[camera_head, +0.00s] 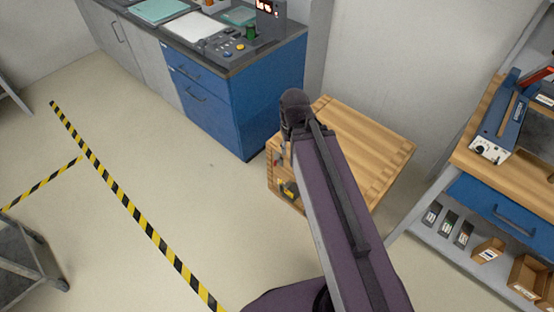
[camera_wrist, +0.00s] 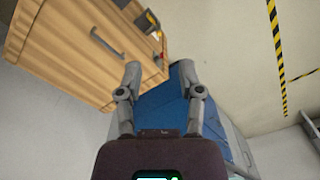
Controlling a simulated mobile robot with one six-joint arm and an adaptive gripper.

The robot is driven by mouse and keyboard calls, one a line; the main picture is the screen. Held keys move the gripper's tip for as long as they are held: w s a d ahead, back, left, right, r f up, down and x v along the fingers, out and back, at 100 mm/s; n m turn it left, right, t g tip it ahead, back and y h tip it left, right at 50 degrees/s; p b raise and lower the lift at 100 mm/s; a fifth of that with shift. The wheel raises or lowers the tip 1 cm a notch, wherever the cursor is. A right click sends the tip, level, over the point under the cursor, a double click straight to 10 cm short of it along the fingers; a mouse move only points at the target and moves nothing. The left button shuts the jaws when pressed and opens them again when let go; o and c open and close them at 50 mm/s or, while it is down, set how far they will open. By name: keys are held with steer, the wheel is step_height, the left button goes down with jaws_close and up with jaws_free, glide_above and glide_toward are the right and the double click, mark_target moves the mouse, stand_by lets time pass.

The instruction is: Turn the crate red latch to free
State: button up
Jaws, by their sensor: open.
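The wooden crate (camera_head: 375,145) stands on the floor against the wall, partly hidden behind my arm. Its left front face carries a small red part (camera_head: 277,158), seemingly the red latch, and a yellow-and-dark part (camera_head: 290,189) lower down. In the wrist view the crate (camera_wrist: 60,55) fills the upper left, with a dark bar handle on one side. Small red and yellow parts show at its right edge; their exact shape is too small to tell. My gripper (camera_wrist: 160,72) is open and empty, its fingers apart near that edge. The head view hides its fingers.
A blue cabinet (camera_head: 240,105) with a control panel on top stands left of the crate. A wood-topped workbench (camera_head: 475,150) with bins below is at the right. Clear floor with black-and-yellow tape (camera_head: 125,200) lies left; a grey cart (camera_head: 25,255) is at the lower left.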

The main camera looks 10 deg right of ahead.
steer(key=shift+f, duration=0.1)
stand_by(0.3)
steer(key=m+t+h+b, duration=0.35)
steer(key=m+b, duration=0.75)
steer(key=b, duration=2.4)
glide_toward(275, 161)
steer(key=r, duration=0.1)
steer(key=a+r, duration=0.1)
steer(key=r, duration=0.1)
steer(key=shift+a+g, duration=0.2)
steer(key=shift+g, duration=0.15)
steer(key=shift+r, duration=0.1)
steer(key=b+x, duration=1.2)
steer(key=x, duration=0.1)
steer(key=shift+d+f+b, duration=0.2)
steer(key=shift+f+b, duration=0.15)
steer(key=shift+f, duration=0.05)
